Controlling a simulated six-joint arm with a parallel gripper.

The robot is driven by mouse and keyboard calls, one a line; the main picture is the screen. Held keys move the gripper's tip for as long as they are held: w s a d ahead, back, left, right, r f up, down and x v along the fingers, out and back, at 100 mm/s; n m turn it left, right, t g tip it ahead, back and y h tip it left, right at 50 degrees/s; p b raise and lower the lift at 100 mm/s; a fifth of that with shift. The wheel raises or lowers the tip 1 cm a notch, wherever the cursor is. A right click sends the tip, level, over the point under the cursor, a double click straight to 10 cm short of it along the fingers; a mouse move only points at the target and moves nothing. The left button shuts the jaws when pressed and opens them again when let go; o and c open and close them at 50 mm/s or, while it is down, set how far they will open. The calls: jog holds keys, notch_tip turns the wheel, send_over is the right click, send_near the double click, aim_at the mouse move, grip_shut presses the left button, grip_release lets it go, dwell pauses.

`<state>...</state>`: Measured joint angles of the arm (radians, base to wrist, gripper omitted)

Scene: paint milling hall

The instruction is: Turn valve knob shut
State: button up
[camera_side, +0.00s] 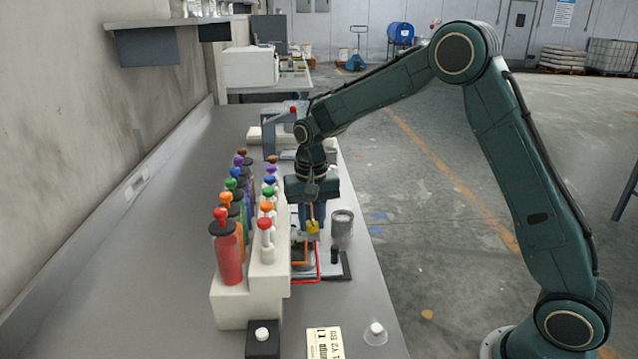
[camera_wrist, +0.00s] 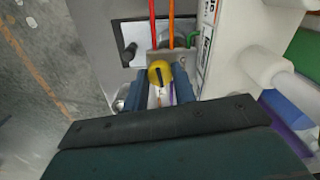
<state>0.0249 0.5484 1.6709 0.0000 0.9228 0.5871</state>
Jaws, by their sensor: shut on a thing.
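The valve knob (camera_wrist: 159,72) is round and yellow with a dark stripe across its face. It sits at a small metal bracket (camera_wrist: 168,54), where red and orange tubes end, in the wrist view. In the side view the yellow knob (camera_side: 312,228) shows just below my fingers. My gripper (camera_side: 312,213) points down over the bench. In the wrist view my gripper (camera_wrist: 160,84) has one blue finger on each side of the knob, shut on it. The fingers partly hide the valve body beneath.
A white stepped rack (camera_side: 268,270) with several colored bottles stands close left of my gripper. A grey metal can (camera_side: 342,228) stands close right. A black box (camera_side: 263,340), a printed card (camera_side: 325,343) and a clear domed item (camera_side: 376,333) are near the front. The bench's right edge is close.

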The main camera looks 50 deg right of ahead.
aim_at(312, 223)
jog(key=shift+m, duration=1)
jog(key=shift+r, duration=0.1)
jog(key=o, duration=1)
notch_tip(312, 223, up, 14)
jog(key=shift+f, duration=0.1)
